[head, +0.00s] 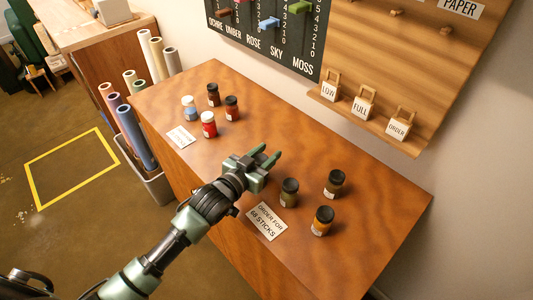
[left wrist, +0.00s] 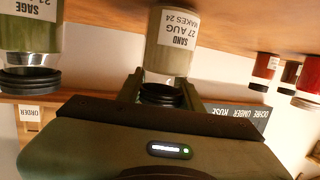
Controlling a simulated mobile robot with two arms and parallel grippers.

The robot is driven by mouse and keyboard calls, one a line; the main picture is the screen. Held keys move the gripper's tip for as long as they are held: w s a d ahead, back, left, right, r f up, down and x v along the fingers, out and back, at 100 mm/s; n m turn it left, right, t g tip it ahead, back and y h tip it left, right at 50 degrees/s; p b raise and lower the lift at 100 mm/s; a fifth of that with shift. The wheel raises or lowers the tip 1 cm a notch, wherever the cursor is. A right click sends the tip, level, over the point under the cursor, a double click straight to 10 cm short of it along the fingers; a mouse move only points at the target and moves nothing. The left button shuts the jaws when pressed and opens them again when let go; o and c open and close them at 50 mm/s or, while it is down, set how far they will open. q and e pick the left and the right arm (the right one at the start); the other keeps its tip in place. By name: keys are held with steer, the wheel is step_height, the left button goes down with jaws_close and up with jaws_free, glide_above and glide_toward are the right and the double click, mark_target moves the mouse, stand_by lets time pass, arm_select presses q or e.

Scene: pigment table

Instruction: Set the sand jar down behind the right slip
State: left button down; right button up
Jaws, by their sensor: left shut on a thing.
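My left gripper (head: 266,158) is over the middle of the table, behind and left of the right slip (head: 266,220), which reads "ORDER FOR 68 STICKS". In the left wrist view, which is upside down, its fingers are shut on the sand jar (left wrist: 172,45). The jar is greenish-beige with a black lid and a label reading "SAND 27 AUG MAKES 24". In the head view the gripper hides the jar. The jar looks upright; I cannot tell whether its base touches the table. My right gripper is not in view.
A green jar (head: 289,192), a dark jar (head: 334,183) and an orange jar (head: 323,220) stand right of the gripper. A sage jar (left wrist: 30,38) is beside the sand jar. Several jars stand around the left slip (head: 181,137). The tabletop (head: 285,130) behind the gripper is clear.

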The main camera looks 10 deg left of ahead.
arm_select(q)
steer(key=shift+f, duration=0.15)
steer(key=c, duration=0.9)
jaws_free()
steer(key=shift+s+a, duration=0.15)
steer(key=shift+s, duration=0.15)
steer(key=b+v, duration=0.1)
steer(key=v, duration=1)
steer(key=shift+s, duration=0.15)
steer(key=shift+a, duration=0.1)
